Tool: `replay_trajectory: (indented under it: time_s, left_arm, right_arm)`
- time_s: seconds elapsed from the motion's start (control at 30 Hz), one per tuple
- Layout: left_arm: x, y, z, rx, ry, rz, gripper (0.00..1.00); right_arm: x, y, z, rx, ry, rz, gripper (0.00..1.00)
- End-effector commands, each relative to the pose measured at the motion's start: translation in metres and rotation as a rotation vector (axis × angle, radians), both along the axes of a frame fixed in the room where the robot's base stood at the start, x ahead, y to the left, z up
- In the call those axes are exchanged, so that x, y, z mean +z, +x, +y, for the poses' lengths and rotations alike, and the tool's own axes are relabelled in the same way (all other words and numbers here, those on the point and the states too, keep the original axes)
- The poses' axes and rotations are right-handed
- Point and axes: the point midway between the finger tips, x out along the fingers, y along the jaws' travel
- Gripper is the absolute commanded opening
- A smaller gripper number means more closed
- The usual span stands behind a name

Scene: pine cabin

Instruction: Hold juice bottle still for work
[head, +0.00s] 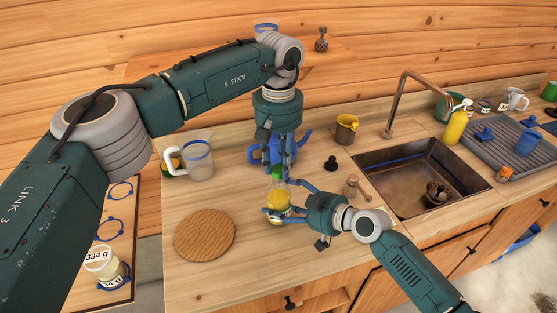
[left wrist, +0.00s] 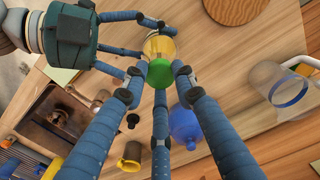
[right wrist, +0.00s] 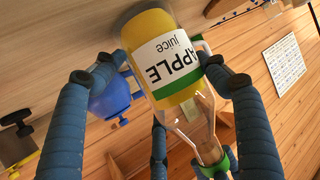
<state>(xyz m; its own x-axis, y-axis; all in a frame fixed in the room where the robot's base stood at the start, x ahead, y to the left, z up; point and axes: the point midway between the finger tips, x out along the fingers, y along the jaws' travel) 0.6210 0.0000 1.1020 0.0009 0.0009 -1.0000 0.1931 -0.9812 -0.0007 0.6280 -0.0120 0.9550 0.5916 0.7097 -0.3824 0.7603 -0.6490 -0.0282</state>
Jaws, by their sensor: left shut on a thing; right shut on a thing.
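The juice bottle (head: 278,204), clear with yellow juice and a green cap, stands on the counter. In the right wrist view the bottle (right wrist: 160,50) shows its "APPLE juice" label and narrow clear neck. My right gripper (head: 275,210) is shut around the bottle's body from the right side. My left gripper (head: 279,172) points down from above, its fingers shut at the bottle's capped top. In the left wrist view the green cap (left wrist: 160,73) sits between the left fingertips, and the right gripper's fingers (left wrist: 145,45) reach around the body below.
A round wooden board (head: 205,235) lies left of the bottle. A clear jug (head: 197,158) stands behind it, and a blue watering can (head: 262,153) is close behind the grippers. A small dark stopper-like item (head: 331,163) and the sink (head: 390,168) are to the right.

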Motion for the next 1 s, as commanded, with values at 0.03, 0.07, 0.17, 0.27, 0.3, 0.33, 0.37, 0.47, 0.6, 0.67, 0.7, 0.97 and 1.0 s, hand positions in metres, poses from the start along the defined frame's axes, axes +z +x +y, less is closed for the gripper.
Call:
replay_trajectory:
  time_s: [0.03,0.07,0.17,0.27,0.3,0.33,0.37,0.47,0.6,0.67,0.7,0.97,1.0]
  left_arm:
    - [0.000,0.000,0.000,0.000,0.000,0.000,0.00]
    - [0.000,0.000,0.000,0.000,0.000,0.000,0.00]
    - [0.000,0.000,0.000,0.000,0.000,0.000,0.00]
    - [-0.001,0.000,0.000,0.000,0.000,0.000,0.00]
    - [-0.001,0.000,0.000,0.000,0.000,0.000,0.35]
    - [-0.001,0.000,0.000,0.000,0.000,0.000,0.41]
    - [-0.001,0.000,0.000,0.000,0.000,0.000,0.47]
    - [0.000,0.000,0.000,0.000,0.000,0.000,0.49]
    - [0.000,0.000,0.000,0.000,0.000,0.000,0.49]
    - [0.000,0.000,0.000,0.000,0.000,0.000,0.49]
    - [0.002,0.000,0.000,0.000,0.000,0.000,0.49]
    - [0.041,0.001,-0.001,0.000,0.000,-0.003,0.49]
    - [0.050,0.001,-0.001,0.000,-0.001,-0.004,0.49]
  right_arm:
    - [-0.001,-0.001,0.000,0.000,-0.001,0.004,0.31]
    - [-0.001,-0.001,0.000,0.000,-0.001,0.004,0.31]
    - [-0.001,-0.001,0.000,0.000,-0.001,0.004,0.31]
    - [-0.002,-0.001,0.000,0.001,-0.001,0.004,0.31]
    - [-0.001,-0.001,0.000,0.001,-0.001,0.004,0.31]
    - [-0.001,-0.001,0.000,0.001,-0.001,0.004,0.31]
    - [-0.001,-0.001,0.000,0.001,-0.001,0.004,0.31]
    - [-0.001,-0.001,0.000,0.001,-0.001,0.004,0.31]
    - [-0.002,-0.001,0.000,0.001,-0.001,0.004,0.31]
    - [-0.002,-0.001,0.000,0.001,-0.001,0.004,0.31]
    - [-0.001,-0.001,0.000,0.001,-0.001,0.004,0.31]
    - [-0.002,-0.001,0.000,0.001,-0.001,0.004,0.31]
    - [-0.002,-0.001,0.000,0.001,-0.001,0.004,0.31]
